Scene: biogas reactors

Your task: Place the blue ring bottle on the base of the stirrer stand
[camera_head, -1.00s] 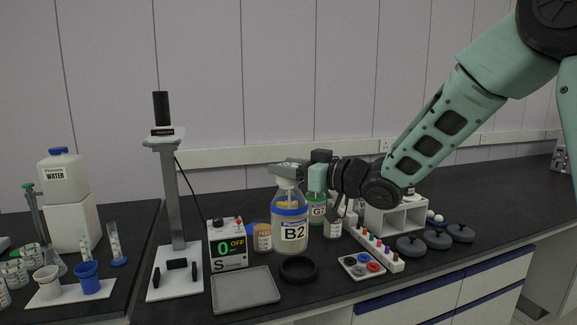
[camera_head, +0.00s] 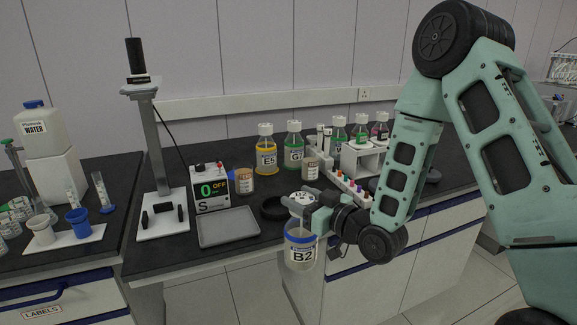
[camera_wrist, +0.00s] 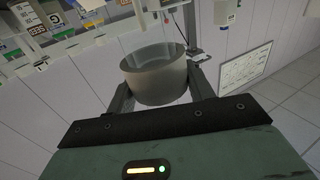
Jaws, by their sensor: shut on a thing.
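The blue ring bottle (camera_head: 301,257), labelled B2 with a blue band, hangs upright from my gripper (camera_head: 308,203). My gripper is shut on its top part, and the bottle is in front of the bench's front edge. The stirrer stand (camera_head: 166,150) stands to the left on the bench, with a black motor on top. Its white base (camera_head: 163,229) holds small black blocks and has no bottle on it.
A control box (camera_head: 212,188) reading 0 OFF stands beside the stand. A grey tray (camera_head: 228,228) and a black ring (camera_head: 273,207) lie between stand and gripper. Bottle E5 (camera_head: 266,158) and other bottles stand behind. Beakers (camera_head: 78,222) stand left on a separate bench.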

